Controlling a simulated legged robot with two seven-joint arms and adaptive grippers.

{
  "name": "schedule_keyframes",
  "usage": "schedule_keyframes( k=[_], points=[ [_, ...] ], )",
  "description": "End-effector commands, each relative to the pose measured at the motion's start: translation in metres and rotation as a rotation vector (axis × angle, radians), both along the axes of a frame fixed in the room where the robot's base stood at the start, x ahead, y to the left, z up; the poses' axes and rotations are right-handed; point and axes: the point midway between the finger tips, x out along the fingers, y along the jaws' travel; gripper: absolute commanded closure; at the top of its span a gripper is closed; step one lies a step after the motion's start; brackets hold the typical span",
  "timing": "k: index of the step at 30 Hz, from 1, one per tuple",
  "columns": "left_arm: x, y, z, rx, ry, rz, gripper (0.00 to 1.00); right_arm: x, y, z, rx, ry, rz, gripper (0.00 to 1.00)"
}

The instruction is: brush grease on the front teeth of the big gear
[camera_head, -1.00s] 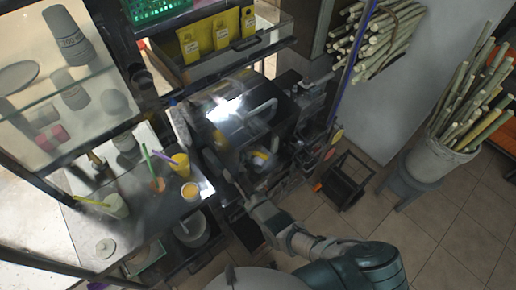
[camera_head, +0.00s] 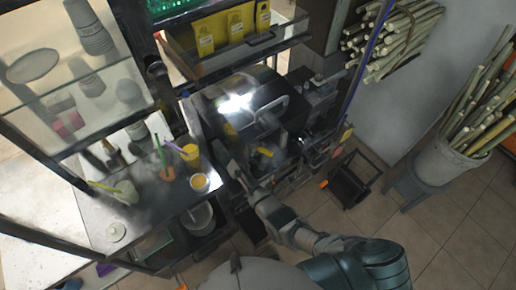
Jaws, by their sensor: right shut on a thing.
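The dark press (camera_head: 262,98) stands in the middle with its lid glaring under the light. Yellow parts (camera_head: 264,151) show in its open front, but I cannot make out the big gear's teeth. My right gripper (camera_head: 236,172) reaches up from the bottom right to the press's front left corner. It is shut on a thin tool, which is too small and dark to make out clearly; whether it touches the gear I cannot tell. A cup with yellow-orange content (camera_head: 200,183) stands on the counter left of the gripper. My left gripper is out of view.
The counter (camera_head: 160,205) holds a yellow cup (camera_head: 191,155) and a pale cup with a straw (camera_head: 126,192). A shelf with yellow packs (camera_head: 236,28) is behind the press. A black stand (camera_head: 352,180) and a bucket of cane (camera_head: 449,162) stand at right. Floor between them is clear.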

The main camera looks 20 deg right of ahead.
Motion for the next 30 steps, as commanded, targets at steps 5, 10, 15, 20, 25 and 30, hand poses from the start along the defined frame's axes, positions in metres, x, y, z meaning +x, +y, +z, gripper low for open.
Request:
schedule_keyframes(
  k=[5,10,15,20,25,30],
  points=[
    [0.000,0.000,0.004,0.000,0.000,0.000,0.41,0.005,-0.016,0.001,0.000,0.001,-0.001,1.00],
    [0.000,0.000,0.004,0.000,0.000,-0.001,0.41,0.006,-0.021,0.000,-0.001,0.001,-0.002,1.00],
    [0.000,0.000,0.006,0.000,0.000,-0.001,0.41,0.010,-0.033,0.000,-0.003,0.001,-0.002,1.00],
    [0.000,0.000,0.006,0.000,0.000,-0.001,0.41,0.015,-0.045,0.000,-0.001,0.002,-0.001,1.00],
    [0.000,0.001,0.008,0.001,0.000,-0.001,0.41,0.017,-0.047,0.000,0.000,0.001,-0.001,1.00],
    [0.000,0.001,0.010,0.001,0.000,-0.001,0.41,0.013,-0.037,0.000,0.001,0.002,0.000,1.00]
  ],
)
